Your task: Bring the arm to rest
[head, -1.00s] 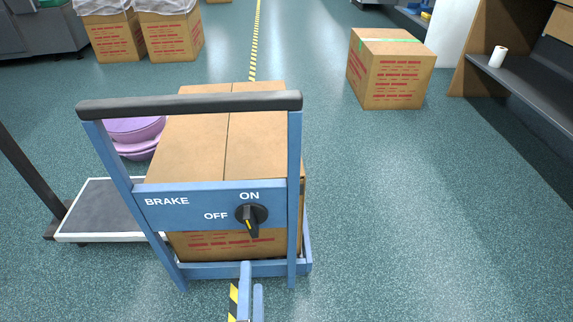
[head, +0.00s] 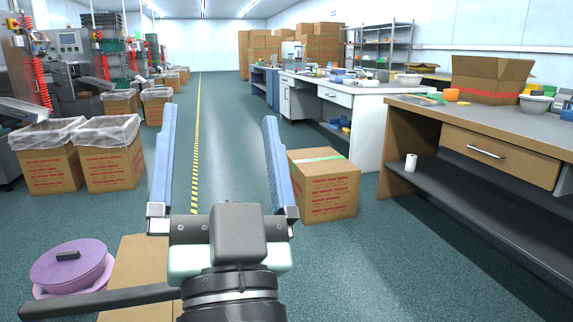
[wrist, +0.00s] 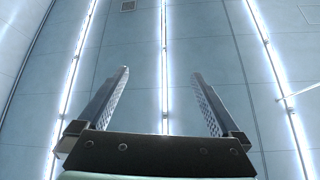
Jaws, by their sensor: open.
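My gripper (head: 219,130) is raised in front of the head camera, its two blue fingers spread wide with nothing between them. It points up; the wrist view shows the open gripper (wrist: 164,78) against the ceiling and its light strips. Below it in the head view, part of the cart's dark handle bar (head: 100,300) and the top of the cardboard box (head: 135,262) on the cart show. The cart's brake panel and knob are out of view.
Lilac tubs (head: 70,268) stand at the lower left. A taped box (head: 325,187) stands on the floor to the right, near a wooden workbench (head: 412,150). Lined boxes (head: 110,165) stand at the left. The aisle along the yellow floor line (head: 195,150) is clear.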

